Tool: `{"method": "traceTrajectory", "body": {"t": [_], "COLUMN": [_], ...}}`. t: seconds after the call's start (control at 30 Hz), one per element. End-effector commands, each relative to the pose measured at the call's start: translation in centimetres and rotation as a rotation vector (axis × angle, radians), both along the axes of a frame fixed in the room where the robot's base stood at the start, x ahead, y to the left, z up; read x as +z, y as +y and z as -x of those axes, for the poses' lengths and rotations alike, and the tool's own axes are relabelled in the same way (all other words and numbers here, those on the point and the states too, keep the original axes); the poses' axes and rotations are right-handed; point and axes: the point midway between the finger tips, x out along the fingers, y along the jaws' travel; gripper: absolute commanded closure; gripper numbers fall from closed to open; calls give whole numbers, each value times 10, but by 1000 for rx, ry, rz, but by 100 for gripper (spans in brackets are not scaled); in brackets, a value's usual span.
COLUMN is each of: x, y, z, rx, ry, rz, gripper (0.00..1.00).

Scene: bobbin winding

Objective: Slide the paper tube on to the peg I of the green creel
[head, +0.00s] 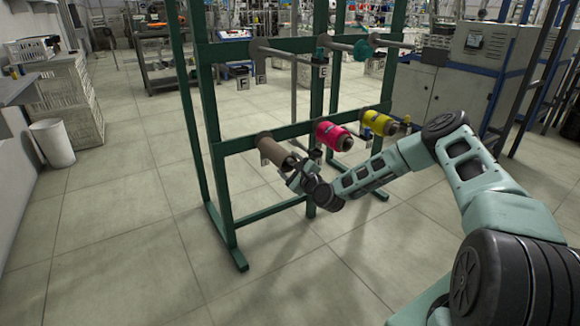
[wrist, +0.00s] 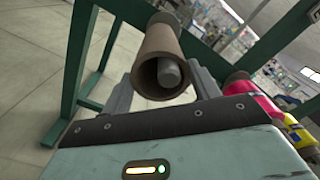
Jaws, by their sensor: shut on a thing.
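The brown paper tube (head: 272,150) is at the lower left of the green creel (head: 222,185). It also shows in the wrist view (wrist: 160,42), where its open end faces me and a grey peg end (wrist: 169,73) is visible inside it. The tube surrounds the peg, and its far end is close to the creel's lower rail. My gripper (head: 294,178) is at the near end of the tube. In the wrist view its two fingers (wrist: 160,88) lie on either side of the tube and are shut on it. The label of this peg is not readable.
On the same rail to the right sit a pink bobbin (head: 334,137) and a yellow bobbin (head: 379,123). The upper rail has bare pegs with letter plates, such as F and E, and a teal part (head: 363,50). The floor left of the creel (head: 110,190) is clear.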

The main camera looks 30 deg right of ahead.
Motion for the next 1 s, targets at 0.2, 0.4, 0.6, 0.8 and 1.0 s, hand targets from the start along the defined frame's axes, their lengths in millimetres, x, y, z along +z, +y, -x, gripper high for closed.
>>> {"method": "traceTrajectory", "body": {"t": [0.2, 0.4, 0.6, 0.8, 1.0], "x": [0, 0, 1, 2, 2], "y": [0, 0, -1, -3, -4], "z": [0, 0, 14, 56, 104], "rx": [0, 0, 0, -1, -1], "ry": [0, 0, 3, 4, 3], "rz": [0, 0, 0, -2, -3], "gripper": [14, 14, 14, 14, 14]}}
